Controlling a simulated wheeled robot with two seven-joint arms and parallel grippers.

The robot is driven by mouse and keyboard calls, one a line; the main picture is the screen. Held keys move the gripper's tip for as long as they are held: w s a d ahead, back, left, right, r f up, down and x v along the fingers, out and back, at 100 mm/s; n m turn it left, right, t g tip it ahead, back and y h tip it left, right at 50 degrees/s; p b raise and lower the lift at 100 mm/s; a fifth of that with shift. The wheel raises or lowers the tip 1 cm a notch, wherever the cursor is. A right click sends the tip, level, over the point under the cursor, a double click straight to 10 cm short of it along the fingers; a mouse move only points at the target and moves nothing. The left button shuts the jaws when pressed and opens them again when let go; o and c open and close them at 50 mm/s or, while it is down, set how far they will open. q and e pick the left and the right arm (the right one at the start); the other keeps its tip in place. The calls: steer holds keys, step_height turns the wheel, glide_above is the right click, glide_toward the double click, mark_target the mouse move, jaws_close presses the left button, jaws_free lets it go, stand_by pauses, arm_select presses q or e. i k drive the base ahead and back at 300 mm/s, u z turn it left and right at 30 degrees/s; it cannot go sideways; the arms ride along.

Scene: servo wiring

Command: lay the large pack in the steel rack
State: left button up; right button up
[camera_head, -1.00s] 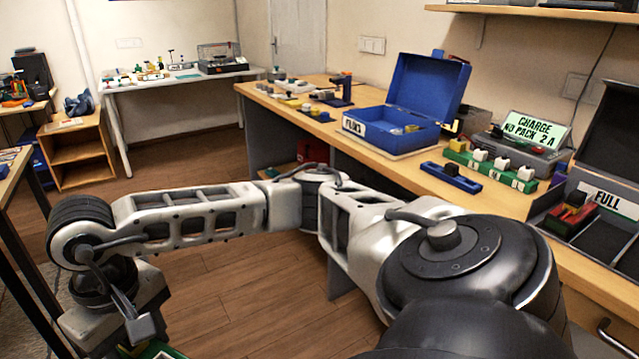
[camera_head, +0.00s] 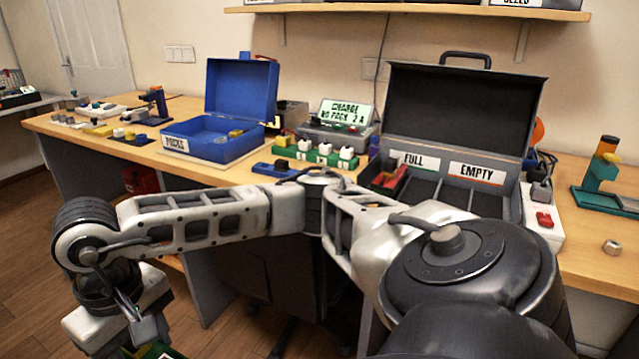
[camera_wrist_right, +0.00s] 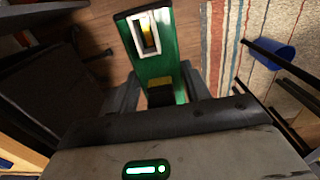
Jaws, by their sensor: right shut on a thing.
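A green pack (camera_wrist_right: 133,38) with a white-framed dark window and a yellow band is in the right wrist view, pointing away from the wrist. My right gripper (camera_wrist_right: 155,88) is shut on it, a finger on each side. In the head view my right arm bends across the front to the lower left. Only a sliver of green (camera_head: 152,351) shows below its wrist; the fingers are cut off by the bottom edge. No steel rack can be clearly picked out in either view. My left gripper is not in view.
On the bench (camera_head: 185,170) stand an open blue box (camera_head: 205,146), a green strip of white chargers (camera_head: 318,153), a lit charge sign (camera_head: 340,113) and an open case (camera_head: 455,206) marked FULL and EMPTY. A wall shelf (camera_head: 410,9) hangs above. A blue bin (camera_wrist_right: 272,53) shows in the wrist view.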

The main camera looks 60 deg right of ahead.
mark_target(418, 194)
steer(key=z, duration=1.75)
